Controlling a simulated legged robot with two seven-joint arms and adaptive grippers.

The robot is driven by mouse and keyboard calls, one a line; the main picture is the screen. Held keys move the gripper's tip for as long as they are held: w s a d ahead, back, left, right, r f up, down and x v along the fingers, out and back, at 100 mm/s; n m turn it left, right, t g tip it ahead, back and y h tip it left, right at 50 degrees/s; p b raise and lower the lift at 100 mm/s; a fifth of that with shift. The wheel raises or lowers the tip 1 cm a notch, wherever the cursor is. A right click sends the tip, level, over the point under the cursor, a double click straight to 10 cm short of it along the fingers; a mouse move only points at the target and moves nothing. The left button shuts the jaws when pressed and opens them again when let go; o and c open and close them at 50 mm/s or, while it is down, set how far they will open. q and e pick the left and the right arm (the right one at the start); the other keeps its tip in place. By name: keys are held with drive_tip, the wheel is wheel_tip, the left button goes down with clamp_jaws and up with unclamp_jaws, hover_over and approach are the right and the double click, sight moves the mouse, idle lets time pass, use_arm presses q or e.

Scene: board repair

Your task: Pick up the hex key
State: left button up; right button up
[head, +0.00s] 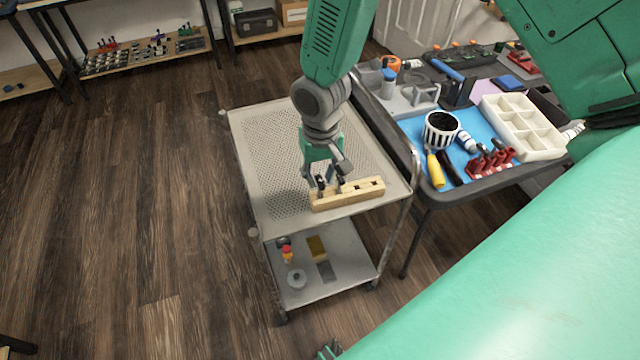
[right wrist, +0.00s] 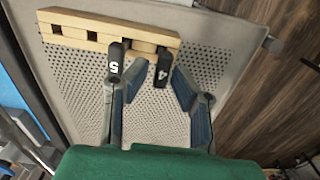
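A light wooden block (head: 362,197) lies on the top shelf of a metal cart and also shows in the right wrist view (right wrist: 75,30). Two hex keys with black handles stand in it: one marked 4 (right wrist: 163,66), near the block's end, and one marked 5 (right wrist: 115,60) beside it. Their metal shafts are hidden. My right gripper (right wrist: 152,100) is open above the shelf. The handle marked 4 is between its fingers' lines, nearer the right finger; the 5 is by the left finger's tip. Contact cannot be told. My left gripper is not clearly in view.
The perforated cart top (head: 272,165) is clear left of the block. The cart's lower shelf (head: 345,268) holds small parts. A crowded black table (head: 432,196) stands close on the right, with a white compartment tray (head: 522,127). Open wood floor lies left.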

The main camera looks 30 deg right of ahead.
drive_tip(key=shift+a+f, duration=0.15)
drive_tip(key=shift+f, duration=0.75)
drive_tip(key=shift+c, duration=0.4)
clamp_jaws()
drive_tip(key=shift+r, duration=0.1)
